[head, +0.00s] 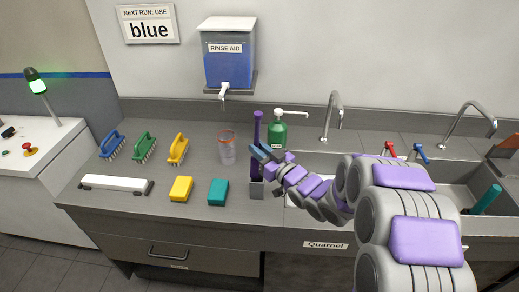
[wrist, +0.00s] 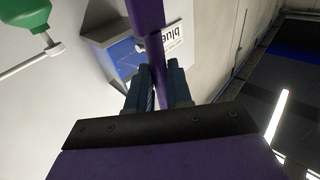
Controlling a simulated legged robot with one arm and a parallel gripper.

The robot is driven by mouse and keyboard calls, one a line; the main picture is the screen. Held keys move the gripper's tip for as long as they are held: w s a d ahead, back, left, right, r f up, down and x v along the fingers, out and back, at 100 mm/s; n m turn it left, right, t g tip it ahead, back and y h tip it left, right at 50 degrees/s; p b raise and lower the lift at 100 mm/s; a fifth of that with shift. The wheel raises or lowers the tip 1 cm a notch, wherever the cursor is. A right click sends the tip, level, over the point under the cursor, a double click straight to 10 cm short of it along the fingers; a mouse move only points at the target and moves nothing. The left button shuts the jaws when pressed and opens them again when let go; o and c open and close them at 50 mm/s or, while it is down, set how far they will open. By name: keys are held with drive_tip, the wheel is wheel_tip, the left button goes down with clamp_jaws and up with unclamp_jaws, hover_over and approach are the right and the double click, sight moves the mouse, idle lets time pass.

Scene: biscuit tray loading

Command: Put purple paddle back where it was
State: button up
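The purple paddle (head: 258,128) stands upright near the middle of the counter, left of the green pump bottle. My gripper (head: 264,153) is at the paddle's shaft, coming from the right. In the wrist view, the purple shaft (wrist: 147,20) runs down between the two dark blue fingers (wrist: 160,85), which look closed on it. The paddle's lower end is hidden in the wrist view.
A green pump bottle (head: 278,133) stands close behind the gripper, and a clear cup (head: 227,150) to the left. Yellow (head: 181,189) and teal (head: 218,192) sponges lie in front. Several brushes, including a green one (head: 144,146), are farther left. A sink (head: 462,190) is at right.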

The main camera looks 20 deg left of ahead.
drive_tip(key=shift+o, duration=1.4)
drive_tip(key=shift+w+d+f, duration=0.15)
drive_tip(key=shift+w+f, duration=0.1)
drive_tip(key=shift+w, duration=0.05)
drive_tip(key=shift+o, duration=0.7)
drive_tip(key=shift+s+r, duration=0.1)
drive_tip(key=shift+r, duration=0.15)
drive_tip(key=r+p+v, duration=0.1)
drive_tip(key=v, duration=1)
drive_tip(key=shift+s+d+f+p, duration=0.3)
drive_tip(key=shift+d+f+p, duration=0.05)
drive_tip(key=shift+f+p, duration=0.1)
